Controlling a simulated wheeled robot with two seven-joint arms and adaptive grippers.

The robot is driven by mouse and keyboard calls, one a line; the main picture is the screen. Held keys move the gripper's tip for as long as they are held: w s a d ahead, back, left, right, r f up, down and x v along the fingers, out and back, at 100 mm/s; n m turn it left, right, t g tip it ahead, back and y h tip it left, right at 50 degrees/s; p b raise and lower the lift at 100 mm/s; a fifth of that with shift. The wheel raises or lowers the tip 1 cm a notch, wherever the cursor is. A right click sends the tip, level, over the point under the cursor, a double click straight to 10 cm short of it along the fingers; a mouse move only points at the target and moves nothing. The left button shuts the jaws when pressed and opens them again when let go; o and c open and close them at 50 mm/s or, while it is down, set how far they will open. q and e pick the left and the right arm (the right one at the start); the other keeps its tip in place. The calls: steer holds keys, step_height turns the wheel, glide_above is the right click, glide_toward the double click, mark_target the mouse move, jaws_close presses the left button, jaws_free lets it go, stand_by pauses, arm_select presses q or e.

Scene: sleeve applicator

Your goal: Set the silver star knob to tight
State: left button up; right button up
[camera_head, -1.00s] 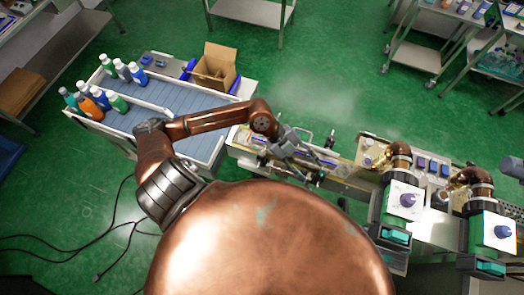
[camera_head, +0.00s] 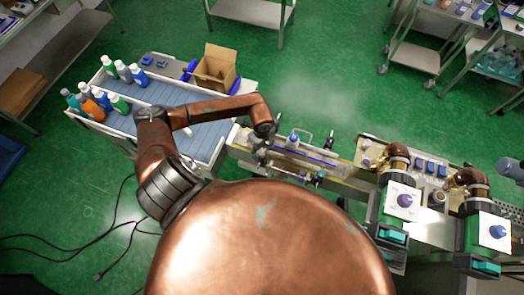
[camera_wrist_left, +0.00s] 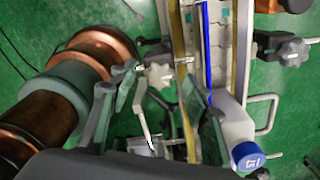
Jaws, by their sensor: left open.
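A pale silver star knob (camera_wrist_left: 159,76) shows in the left wrist view beside the conveyor rail, just beyond my fingertips. A darker grey star knob (camera_wrist_left: 291,51) stands on the rail's other side. My left gripper (camera_wrist_left: 160,82) is open, its fingers apart, with the silver knob in line with the gap between them. I cannot tell whether they touch it. In the head view my left gripper (camera_head: 260,152) is over the left end of the narrow conveyor, and the silver knob cannot be made out there. My right gripper is not in view.
A blue-capped bottle (camera_wrist_left: 246,155) stands on the narrow conveyor close to my right-hand finger; it also shows in the head view (camera_head: 293,139). Several bottles (camera_head: 96,92) and an open cardboard box (camera_head: 215,70) are at the left. Machines with purple and blue dials (camera_head: 405,200) stand at the right.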

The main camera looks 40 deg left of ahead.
arm_select(q)
steer(key=shift+f, duration=0.35)
steer(key=shift+c, duration=0.7)
steer(key=c, duration=1)
